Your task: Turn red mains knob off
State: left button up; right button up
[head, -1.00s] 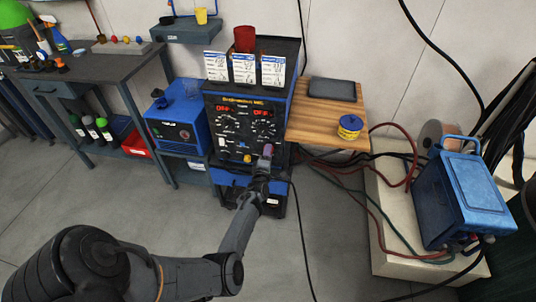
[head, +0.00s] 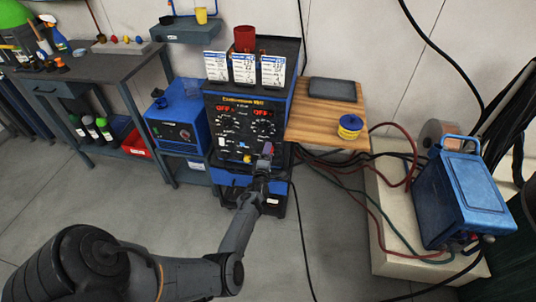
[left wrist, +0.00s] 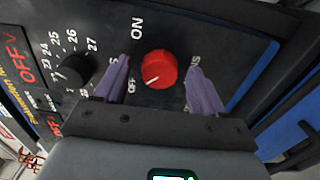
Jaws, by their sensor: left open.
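The red mains knob (left wrist: 159,69) sits on the dark front panel of the welding machine (head: 231,127). In the left wrist view its white pointer mark points to the lower left, and an "ON" label is printed above and to its left. Another label beside it is partly hidden. My left gripper (left wrist: 161,84) is open, with one purple finger on each side of the knob and gaps between fingers and knob. In the head view my left gripper (head: 266,153) is at the panel's lower right and largely hides the knob. My right gripper is not in view.
A black dial (left wrist: 74,71) lies beside the knob on the panel, near displays reading OFF. A blue unit (head: 178,120) stands left. Cables hang at the right.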

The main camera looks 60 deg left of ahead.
pick_arm(q)
jog(key=p+v, duration=0.3)
jog(key=v, duration=0.7)
jog(key=shift+s+d+p, duration=0.2)
jog(key=shift+d+p, duration=0.1)
jog(key=shift+p, duration=0.1)
